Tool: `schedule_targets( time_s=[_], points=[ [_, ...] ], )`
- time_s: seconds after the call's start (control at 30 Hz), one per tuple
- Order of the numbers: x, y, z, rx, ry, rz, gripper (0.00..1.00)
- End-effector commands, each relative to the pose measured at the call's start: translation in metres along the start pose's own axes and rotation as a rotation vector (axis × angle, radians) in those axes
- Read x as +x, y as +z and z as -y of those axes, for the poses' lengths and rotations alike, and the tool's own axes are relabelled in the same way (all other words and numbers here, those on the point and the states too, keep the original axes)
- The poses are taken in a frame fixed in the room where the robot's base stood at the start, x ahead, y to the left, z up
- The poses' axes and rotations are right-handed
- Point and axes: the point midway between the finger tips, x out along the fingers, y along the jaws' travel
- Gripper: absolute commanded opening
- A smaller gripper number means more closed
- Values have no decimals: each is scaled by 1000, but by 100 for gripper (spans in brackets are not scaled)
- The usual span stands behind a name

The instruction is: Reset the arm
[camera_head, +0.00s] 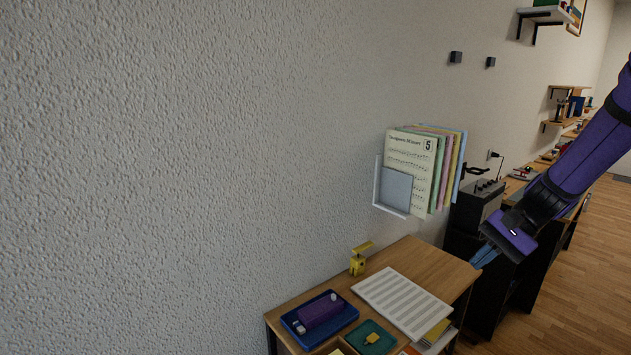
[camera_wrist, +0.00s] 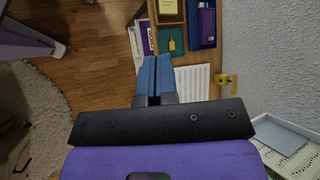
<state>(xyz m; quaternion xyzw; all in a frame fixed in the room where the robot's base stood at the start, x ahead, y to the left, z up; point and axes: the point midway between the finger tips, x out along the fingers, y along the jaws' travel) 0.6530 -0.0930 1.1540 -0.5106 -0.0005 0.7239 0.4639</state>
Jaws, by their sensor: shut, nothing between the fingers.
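My gripper (camera_head: 482,258) is at the end of my purple arm, at the right of the head view, in front of the dark piano side and beside the wooden desk's right edge. Its two blue fingers show side by side in the wrist view (camera_wrist: 154,78). They are shut with nothing between them. The wrist view looks down past the fingers to the floor and the desk.
The wooden desk (camera_head: 408,262) holds a blue tray (camera_head: 341,318), sheet paper (camera_head: 402,302) and a yellow stand (camera_head: 359,260). A wall rack (camera_head: 396,192) holds sheet music (camera_head: 412,165) above it. A black amplifier-like box (camera_head: 477,203) stands behind. Wood floor (camera_head: 570,290) is clear at right.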

Motion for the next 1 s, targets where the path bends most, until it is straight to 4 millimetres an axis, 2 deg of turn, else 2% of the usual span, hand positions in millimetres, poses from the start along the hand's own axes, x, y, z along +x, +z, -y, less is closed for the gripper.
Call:
schedule_targets(
  time_s=[0.1,0.47,0.7,1.0],
  points=[
    [-12,32,5,-91,72,-63,0],
    [-42,119,2,-347,267,-258,0],
    [-60,171,-11,-513,370,-402,0],
    [-80,225,-37,-711,468,-595,0]
  ],
)
